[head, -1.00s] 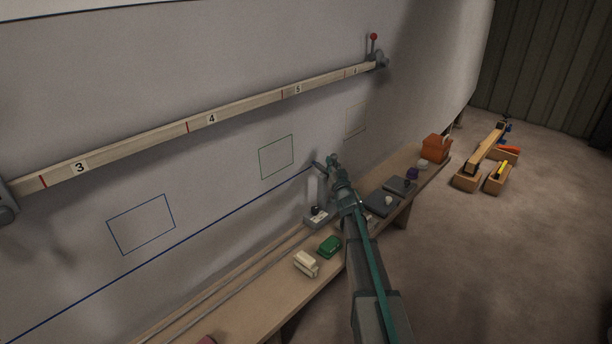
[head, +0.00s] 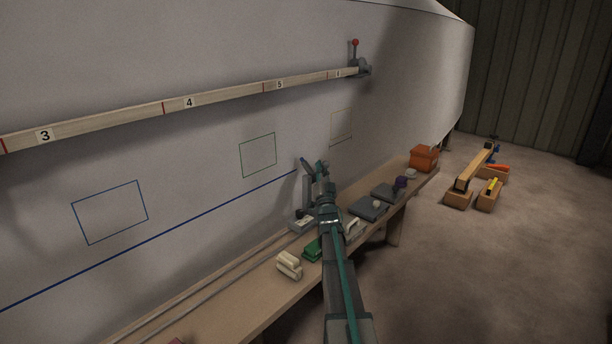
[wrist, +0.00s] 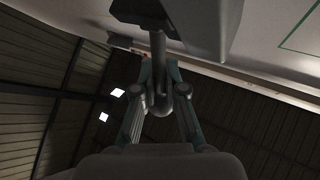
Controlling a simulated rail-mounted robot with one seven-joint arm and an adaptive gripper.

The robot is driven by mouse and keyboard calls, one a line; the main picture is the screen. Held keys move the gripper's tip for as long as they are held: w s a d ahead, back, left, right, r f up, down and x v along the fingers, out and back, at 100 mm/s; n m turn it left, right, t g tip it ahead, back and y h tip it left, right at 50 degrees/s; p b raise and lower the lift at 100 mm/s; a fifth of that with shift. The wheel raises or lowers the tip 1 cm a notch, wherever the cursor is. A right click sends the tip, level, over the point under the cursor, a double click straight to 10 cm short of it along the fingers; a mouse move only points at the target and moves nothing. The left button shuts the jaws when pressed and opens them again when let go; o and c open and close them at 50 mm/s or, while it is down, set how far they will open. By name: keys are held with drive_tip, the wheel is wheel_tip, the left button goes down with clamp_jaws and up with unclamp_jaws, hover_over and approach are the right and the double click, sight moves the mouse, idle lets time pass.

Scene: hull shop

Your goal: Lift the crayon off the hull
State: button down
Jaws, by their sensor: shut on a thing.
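My gripper (head: 318,172) is in front of the hull (head: 215,130), near the right end of a long blue line (head: 160,238). It is shut on the crayon (head: 304,163), a dark stick with a small blue end. In the wrist view my gripper (wrist: 160,98) has both fingers around a grey stem below a grey block. In the head view the blue end shows slightly above the line's end. I cannot tell whether it touches the hull.
A numbered wooden batten (head: 230,95) runs along the hull above. A bench (head: 245,305) below carries a green block (head: 312,250), a cream block (head: 289,264), grey plates and an orange box (head: 423,158). Open floor lies to the right.

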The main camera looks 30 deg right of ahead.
drive_tip(key=shift+h, duration=0.3)
drive_tip(key=c, duration=1.2)
unclamp_jaws()
drive_tip(key=v, duration=0.7)
drive_tip(key=shift+s+f, duration=0.15)
drive_tip(key=shift+s, duration=0.15)
